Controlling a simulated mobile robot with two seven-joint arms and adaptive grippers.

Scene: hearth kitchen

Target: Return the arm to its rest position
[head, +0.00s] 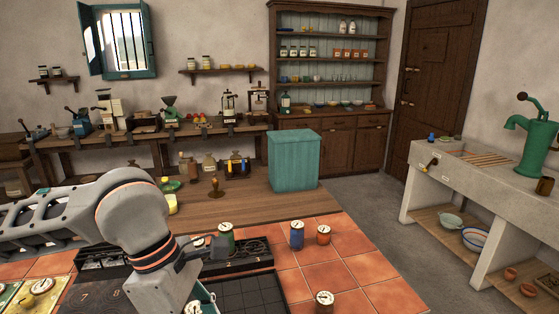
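My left arm comes in from the left over the tiled counter (335,275). It bends down at a grey joint with orange rings. My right arm and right gripper are out of view.
A blue canister (297,236) and two orange canisters (323,235) (324,302) stand on the tiles. A black tray (245,263) and a dark grid (250,294) lie near the arm. A teal box (294,160) stands behind. The tiles at right are mostly clear.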

